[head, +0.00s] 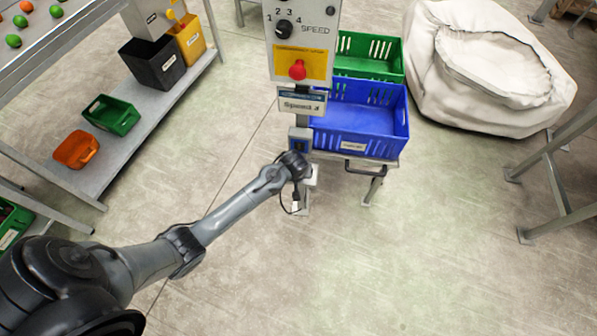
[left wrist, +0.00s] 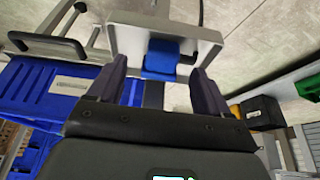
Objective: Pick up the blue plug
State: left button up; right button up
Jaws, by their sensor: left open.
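The blue plug (left wrist: 162,57) shows in the left wrist view inside a pale grey bracket (left wrist: 125,40). My left gripper (left wrist: 157,69) is open, with one dark finger on each side of the plug in the picture. I cannot tell whether the fingers touch it. In the head view my left gripper (head: 301,172) is at the lower part of the control post, and my arm hides the plug there. A dark cable (head: 283,200) hangs in a loop just below the gripper. My right gripper is not in view.
The control panel (head: 312,30) with a red button stands above the gripper. A blue crate (head: 365,145) and a green crate (head: 372,70) are close to its right. A large white sack (head: 430,100) lies farther right. The floor in front is clear.

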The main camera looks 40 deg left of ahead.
pick_arm(q)
jog(key=b+x, duration=0.1)
jog(key=x, duration=0.1)
jog(key=b+x, duration=0.1)
jog(key=x, duration=0.1)
jog(key=shift+w+a+r, duration=0.1)
jog(key=shift+a+r, duration=0.05)
jog(key=shift+a, duration=0.25)
jog(key=shift+w+a+f+b, duration=0.1)
jog(key=shift+w+f+b, duration=0.15)
jog(key=shift+f, duration=0.35)
jog(key=c, duration=1.1)
jog(key=shift+r, duration=0.1)
